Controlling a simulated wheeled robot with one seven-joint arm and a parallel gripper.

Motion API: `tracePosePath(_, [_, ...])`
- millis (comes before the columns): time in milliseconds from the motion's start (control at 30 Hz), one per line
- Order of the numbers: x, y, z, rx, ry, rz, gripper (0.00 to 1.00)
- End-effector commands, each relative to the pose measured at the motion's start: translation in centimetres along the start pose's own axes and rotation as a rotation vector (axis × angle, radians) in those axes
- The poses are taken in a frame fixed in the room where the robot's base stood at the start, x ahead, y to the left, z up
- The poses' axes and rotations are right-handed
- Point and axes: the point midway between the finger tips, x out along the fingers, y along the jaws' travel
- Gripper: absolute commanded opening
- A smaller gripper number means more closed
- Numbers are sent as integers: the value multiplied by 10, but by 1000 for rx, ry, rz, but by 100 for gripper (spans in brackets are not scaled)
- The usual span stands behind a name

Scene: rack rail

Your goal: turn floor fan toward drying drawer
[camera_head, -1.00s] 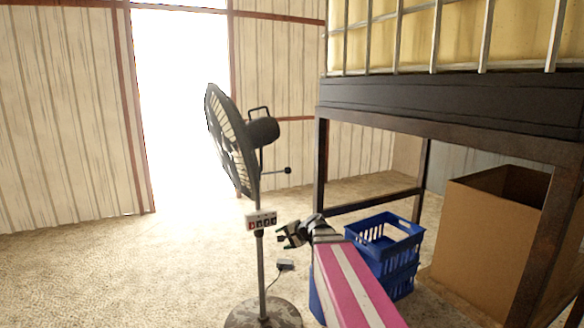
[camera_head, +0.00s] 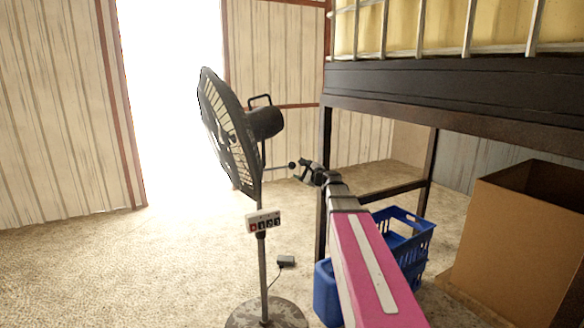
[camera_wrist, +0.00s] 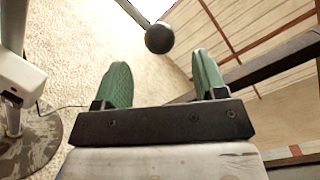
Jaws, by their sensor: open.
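The floor fan (camera_head: 228,135) stands on a round base (camera_head: 268,314), its black caged head facing left. A control box (camera_head: 264,221) with buttons sits on its pole below the head. A thin rod with a round black knob (camera_head: 292,165) sticks out to the right behind the head. My gripper (camera_head: 301,172) is open and empty, close to the knob. In the wrist view the knob (camera_wrist: 159,38) lies beyond and between the two green fingertips (camera_wrist: 160,75), apart from them. I see no drying drawer that I can identify.
A dark rack frame (camera_head: 450,92) stands at right, its post just behind my arm. Blue crates (camera_head: 408,232) and a large cardboard box (camera_head: 520,240) are under it. Floor at left is clear.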

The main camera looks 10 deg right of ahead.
Motion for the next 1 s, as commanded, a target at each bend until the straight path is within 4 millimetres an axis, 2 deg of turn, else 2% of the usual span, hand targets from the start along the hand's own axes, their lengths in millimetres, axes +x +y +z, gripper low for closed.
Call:
tracePosePath(33, [13,-1,-1,-1,-2,1,65])
tracePosePath(100, [26,-1,-1,-1,-2,2,65])
tracePosePath(300, [57,0,-1,-1,-1,2,65])
tracePosePath(433, [65,0,0,-1,0,1,65])
tracePosePath(700, [66,0,0,-2,0,1,65])
tracePosePath(767, [66,0,0,-2,0,1,46])
tracePosePath(900, [66,0,0,-1,0,1,0])
tracePosePath(1000, [66,0,0,0,-1,1,0])
